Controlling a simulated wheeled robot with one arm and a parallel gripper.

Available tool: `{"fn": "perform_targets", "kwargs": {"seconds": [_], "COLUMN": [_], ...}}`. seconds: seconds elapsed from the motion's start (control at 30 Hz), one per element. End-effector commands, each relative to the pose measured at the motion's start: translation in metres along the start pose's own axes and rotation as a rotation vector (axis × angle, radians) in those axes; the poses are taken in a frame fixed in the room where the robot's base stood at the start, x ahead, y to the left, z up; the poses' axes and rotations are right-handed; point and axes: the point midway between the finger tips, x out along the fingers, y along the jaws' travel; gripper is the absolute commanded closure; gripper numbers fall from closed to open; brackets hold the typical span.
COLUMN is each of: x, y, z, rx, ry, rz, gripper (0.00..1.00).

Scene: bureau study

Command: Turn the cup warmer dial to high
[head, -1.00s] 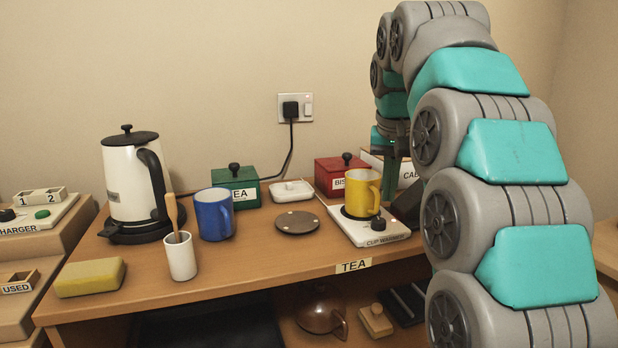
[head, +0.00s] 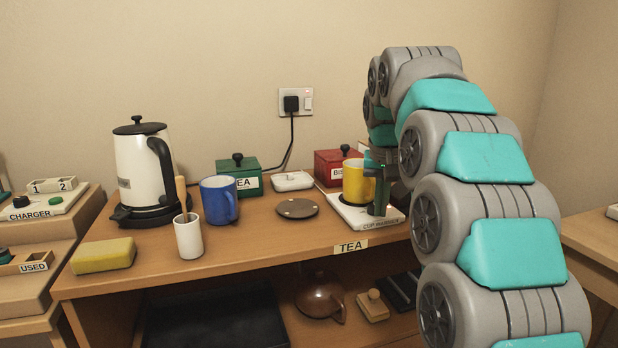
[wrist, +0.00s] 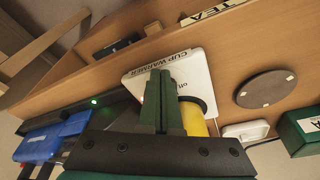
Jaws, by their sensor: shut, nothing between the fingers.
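The white cup warmer (head: 350,213) stands at the right end of the tea shelf, with a yellow mug (head: 356,186) on it. In the wrist view, the warmer (wrist: 195,72) shows its name and a small "off" mark, and part of the mug (wrist: 193,120) shows beside the fingers. My gripper (head: 377,210) is shut and points down over the warmer's front right part, right of the mug. In the wrist view my gripper (wrist: 160,78) covers the place beside the "off" mark. The dial is hidden behind the fingers in both views, so its setting and any contact cannot be told.
A blue mug (head: 218,200), white cup (head: 188,237) and kettle (head: 142,170) are farther left. The front-middle shelf is clear.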

Motion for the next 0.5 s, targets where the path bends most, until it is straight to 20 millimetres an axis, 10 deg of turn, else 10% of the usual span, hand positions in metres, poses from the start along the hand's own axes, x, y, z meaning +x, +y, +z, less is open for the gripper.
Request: {"fn": "perform_targets", "kwargs": {"seconds": [0.5], "x": [0.0007], "y": [-0.0014], "z": [-0.0033], "rx": [0.000], "ry": [-0.001], "rz": [0.000], "gripper": [1.00]}}
